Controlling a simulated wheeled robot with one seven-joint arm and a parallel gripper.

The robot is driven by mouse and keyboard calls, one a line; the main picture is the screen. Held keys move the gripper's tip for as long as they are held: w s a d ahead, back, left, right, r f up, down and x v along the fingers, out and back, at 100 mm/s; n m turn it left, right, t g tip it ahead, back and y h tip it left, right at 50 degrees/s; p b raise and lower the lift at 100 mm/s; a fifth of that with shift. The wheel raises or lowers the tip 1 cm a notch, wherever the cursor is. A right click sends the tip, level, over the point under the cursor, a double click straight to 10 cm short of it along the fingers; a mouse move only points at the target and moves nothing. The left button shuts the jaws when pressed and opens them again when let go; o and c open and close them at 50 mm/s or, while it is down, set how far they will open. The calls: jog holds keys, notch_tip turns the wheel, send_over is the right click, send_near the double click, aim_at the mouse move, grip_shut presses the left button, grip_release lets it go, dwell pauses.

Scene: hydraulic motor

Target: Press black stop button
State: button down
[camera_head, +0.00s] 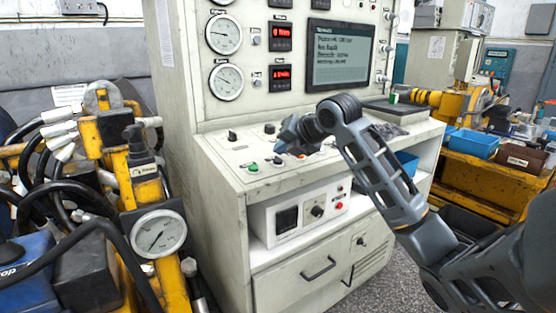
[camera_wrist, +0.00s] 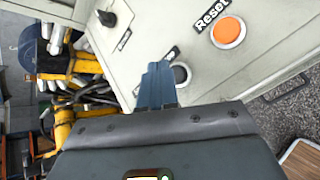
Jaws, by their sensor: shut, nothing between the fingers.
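In the wrist view a dark round button (camera_wrist: 181,75) sits on the pale panel, beside a small black label that I cannot read. It looks like the black stop button, and the fingers partly cover it. My gripper (camera_wrist: 157,78) has its blue fingers shut together with nothing between them, just left of the button in this view. I cannot tell whether the tips touch the panel. In the head view my gripper (camera_head: 281,148) is low over the sloping control panel (camera_head: 222,152); which button lies beneath it is unclear.
An orange button (camera_wrist: 228,32) labelled Reset lies right of the dark one. A black knob (camera_wrist: 107,18) stands to the left. The head view shows a green button (camera_head: 253,167) and a screen (camera_head: 340,55) above the panel. A yellow machine with a gauge (camera_head: 158,233) stands left.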

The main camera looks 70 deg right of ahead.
jog(key=shift+r, duration=0.1)
jog(key=r, duration=0.1)
jog(key=r+p, duration=0.1)
jog(key=r, duration=0.1)
jog(key=r+p, duration=0.1)
jog(key=shift+s+a+r, duration=0.2)
jog(key=shift+s+r, duration=0.15)
jog(key=shift+r, duration=0.05)
dwell(1.0)
